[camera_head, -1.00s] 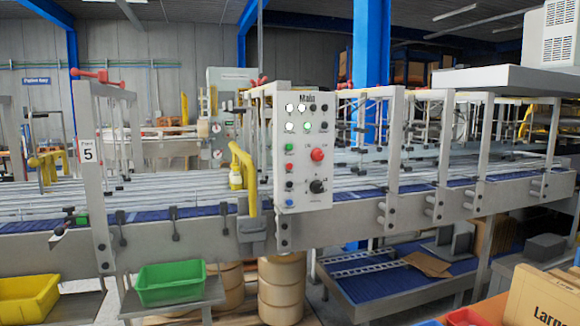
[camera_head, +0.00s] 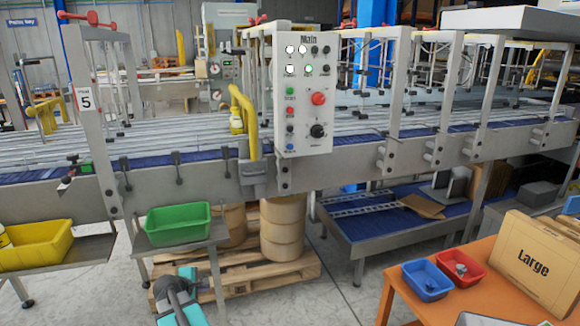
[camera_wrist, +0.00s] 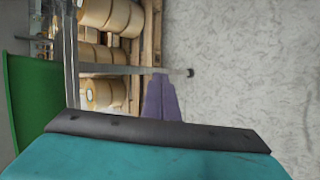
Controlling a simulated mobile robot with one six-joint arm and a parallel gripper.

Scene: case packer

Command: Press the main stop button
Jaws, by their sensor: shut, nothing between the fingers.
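The grey-white control panel (camera_head: 304,88) marked "Main" is fixed to the front of the machine. Its large red button (camera_head: 318,98) is round, stands out at the right side and is unobstructed. A smaller red button (camera_head: 290,111) is in the left column, under a green one (camera_head: 290,91). My arm's teal and grey end shows low in the head view, well below and left of the panel. In the wrist view my gripper (camera_wrist: 160,80) shows as narrow purplish fingers, shut and empty, over the floor. The panel is out of the wrist view.
A green bin (camera_head: 178,224) and a yellow bin (camera_head: 38,246) sit on front shelves. A pallet (camera_head: 235,275) with brown rolls stands under the machine. An orange table (camera_head: 455,302) at right holds blue and red trays and a "Large" box (camera_head: 535,262). Floor between is clear.

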